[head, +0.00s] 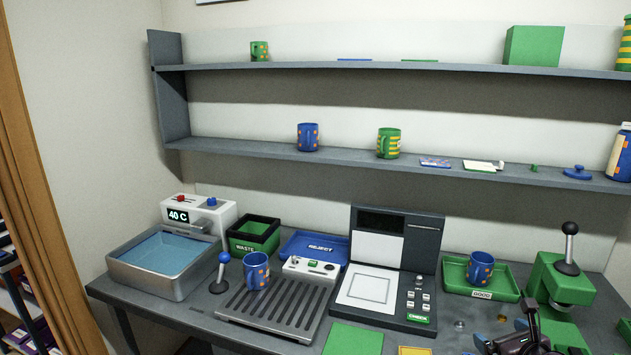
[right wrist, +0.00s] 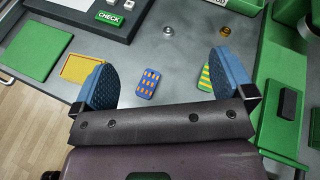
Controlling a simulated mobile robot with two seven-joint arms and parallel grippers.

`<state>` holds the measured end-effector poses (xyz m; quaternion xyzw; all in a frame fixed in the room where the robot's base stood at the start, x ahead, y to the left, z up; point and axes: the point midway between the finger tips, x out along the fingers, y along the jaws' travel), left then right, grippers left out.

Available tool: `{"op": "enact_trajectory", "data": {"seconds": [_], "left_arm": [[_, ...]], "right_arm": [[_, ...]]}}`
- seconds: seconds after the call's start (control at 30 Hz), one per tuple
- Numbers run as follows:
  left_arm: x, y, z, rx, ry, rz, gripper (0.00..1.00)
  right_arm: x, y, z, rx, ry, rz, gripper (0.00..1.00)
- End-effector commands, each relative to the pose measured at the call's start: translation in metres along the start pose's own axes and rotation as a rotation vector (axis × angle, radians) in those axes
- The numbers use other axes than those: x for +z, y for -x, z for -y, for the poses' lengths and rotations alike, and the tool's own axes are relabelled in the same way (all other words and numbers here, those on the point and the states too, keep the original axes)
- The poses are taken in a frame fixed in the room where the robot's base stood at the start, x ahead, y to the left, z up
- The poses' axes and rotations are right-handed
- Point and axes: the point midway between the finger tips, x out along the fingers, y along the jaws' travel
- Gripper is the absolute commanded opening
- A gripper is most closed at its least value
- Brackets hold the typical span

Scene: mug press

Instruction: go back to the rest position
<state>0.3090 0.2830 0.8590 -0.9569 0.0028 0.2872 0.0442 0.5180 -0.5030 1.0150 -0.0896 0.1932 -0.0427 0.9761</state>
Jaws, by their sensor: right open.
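My right gripper (head: 507,328) is at the lower right of the head view, over the front right of the counter. In the right wrist view its two blue pads stand wide apart and the gripper (right wrist: 165,80) is open. A blue card with orange patches (right wrist: 148,83) lies on the counter between the pads as seen there, with nothing held. A green and yellow striped card (right wrist: 206,78) is partly hidden by the right pad. My left gripper is not in view.
A blue mug (head: 481,268) stands in the green GOOD tray (head: 453,277). Another blue mug (head: 256,270) stands on the slatted grey tray (head: 272,318). A green lever press (head: 562,282) stands close to my right gripper. A water basin (head: 163,289) is at left.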

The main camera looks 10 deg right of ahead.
Motion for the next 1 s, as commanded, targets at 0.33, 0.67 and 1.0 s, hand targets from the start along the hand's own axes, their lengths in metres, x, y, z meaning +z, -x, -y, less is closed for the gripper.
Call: {"op": "enact_trajectory", "data": {"seconds": [0.33,0.67,1.0], "left_arm": [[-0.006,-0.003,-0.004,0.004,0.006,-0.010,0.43],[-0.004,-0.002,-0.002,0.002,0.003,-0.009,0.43],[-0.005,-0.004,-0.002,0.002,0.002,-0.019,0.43]], "right_arm": [[0.013,-0.001,0.008,-0.105,0.649,-0.005,1.00],[0.031,-0.003,-0.018,-0.180,1.449,-0.049,1.00],[0.007,0.012,-0.082,-0.189,2.343,-0.102,1.00]]}}
